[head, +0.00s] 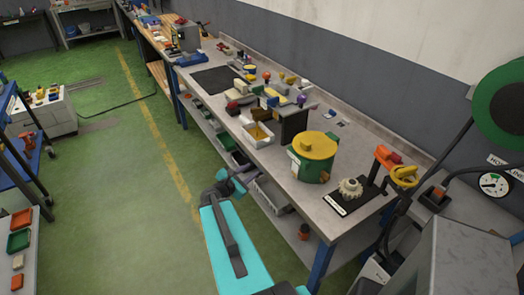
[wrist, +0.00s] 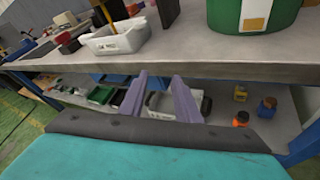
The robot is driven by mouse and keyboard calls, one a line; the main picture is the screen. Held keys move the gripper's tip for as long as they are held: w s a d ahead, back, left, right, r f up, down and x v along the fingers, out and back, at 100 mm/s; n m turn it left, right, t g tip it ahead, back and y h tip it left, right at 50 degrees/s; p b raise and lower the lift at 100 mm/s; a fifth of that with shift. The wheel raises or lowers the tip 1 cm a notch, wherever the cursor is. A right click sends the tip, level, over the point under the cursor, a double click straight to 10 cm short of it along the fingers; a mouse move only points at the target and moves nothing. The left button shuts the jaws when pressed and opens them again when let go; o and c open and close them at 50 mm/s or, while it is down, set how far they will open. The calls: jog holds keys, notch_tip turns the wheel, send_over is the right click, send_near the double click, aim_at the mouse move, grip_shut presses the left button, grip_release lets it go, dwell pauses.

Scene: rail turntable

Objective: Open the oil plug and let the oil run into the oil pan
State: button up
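A green round housing with a yellow lid (head: 315,152) stands on the grey workbench; its green lower side (wrist: 240,14) with a pale label shows in the wrist view. A white tray (head: 250,138), possibly the oil pan, sits left of it near the bench's front edge. In the wrist view the tray (wrist: 118,45) has a yellow upright piece in it. I cannot make out an oil plug. My gripper (wrist: 160,82) has its two purple fingers apart with nothing between them. It is in front of the bench edge, below the tabletop; it also shows in the head view (head: 232,180).
The workbench (head: 335,205) has a lower shelf with bins. A black panel (head: 292,124) stands between tray and housing. A pale gear (head: 350,188) on a black mat is right of the housing. A hose reel (head: 503,105) is at far right. Green floor to the left is free.

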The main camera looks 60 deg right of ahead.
jog(key=a+f+m+g+y+b, duration=0.2)
jog(key=a+f+m+y+b, duration=0.4)
jog(key=a+f, duration=2.05)
jog(key=s+a+f+m+g+y, duration=0.1)
jog(key=s+a+f+m+y, duration=0.1)
jog(key=a, duration=0.7)
jog(key=s+a+f+m+g+y+b, duration=0.1)
jog(key=s+a+f+m+y, duration=0.1)
jog(key=s+a+f, duration=0.3)
jog(key=s+a+f+m+g+y+b, duration=0.1)
jog(key=s+a+f+m+y, duration=0.1)
jog(key=a, duration=1.2)
notch_tip(320, 180, down, 2)
jog(key=shift+s+f+m+y, duration=0.15)
jog(key=shift+s+m+y, duration=0.15)
jog(key=shift+s+y, duration=0.75)
